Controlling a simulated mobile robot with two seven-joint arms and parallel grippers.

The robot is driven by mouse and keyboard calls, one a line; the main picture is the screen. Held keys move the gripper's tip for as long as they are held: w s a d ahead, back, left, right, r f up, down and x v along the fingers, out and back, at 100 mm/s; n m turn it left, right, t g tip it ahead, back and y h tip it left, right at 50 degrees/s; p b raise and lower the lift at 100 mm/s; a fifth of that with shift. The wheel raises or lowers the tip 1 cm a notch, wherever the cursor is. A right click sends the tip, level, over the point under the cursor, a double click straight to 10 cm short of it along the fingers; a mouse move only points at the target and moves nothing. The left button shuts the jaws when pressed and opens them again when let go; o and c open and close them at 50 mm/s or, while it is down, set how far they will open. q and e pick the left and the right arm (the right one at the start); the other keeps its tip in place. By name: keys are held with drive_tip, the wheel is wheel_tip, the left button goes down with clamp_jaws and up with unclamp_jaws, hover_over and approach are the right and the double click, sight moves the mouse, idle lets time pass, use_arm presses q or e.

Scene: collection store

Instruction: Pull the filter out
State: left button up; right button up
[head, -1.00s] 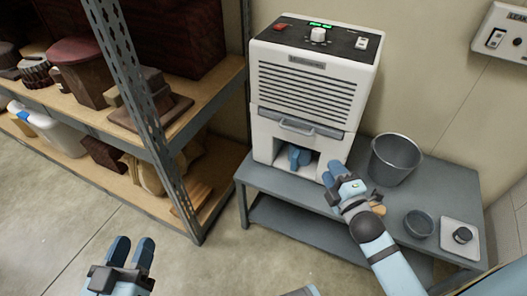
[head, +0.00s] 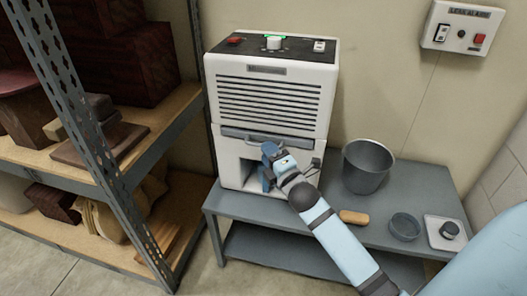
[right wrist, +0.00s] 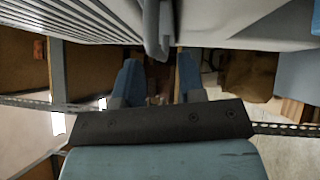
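The filter front is a grey strip with a bar handle (head: 243,136) across the white dehumidifier (head: 270,97), below its louvres. My right gripper (head: 267,158) is at the front of the machine, just below the right part of the handle, and partly covers the lower opening. In the right wrist view my right gripper (right wrist: 157,62) has its two blue fingers apart. The grey handle (right wrist: 157,28) reaches down between the fingertips, with gaps visible on both sides. My left gripper is out of view.
The machine stands on a grey bench (head: 337,215). A grey bucket (head: 367,168), a tan block (head: 354,217), a small bowl (head: 404,226) and a white tray (head: 438,243) lie to the right. A metal shelf post (head: 85,135) stands left.

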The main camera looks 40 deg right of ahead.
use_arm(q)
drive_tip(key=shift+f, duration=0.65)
use_arm(e)
drive_tip(key=shift+w+d+r, duration=0.1)
drive_tip(key=shift+w+r, duration=0.1)
drive_tip(key=shift+w, duration=1.25)
drive_tip(key=shift+c, duration=0.5)
clamp_jaws()
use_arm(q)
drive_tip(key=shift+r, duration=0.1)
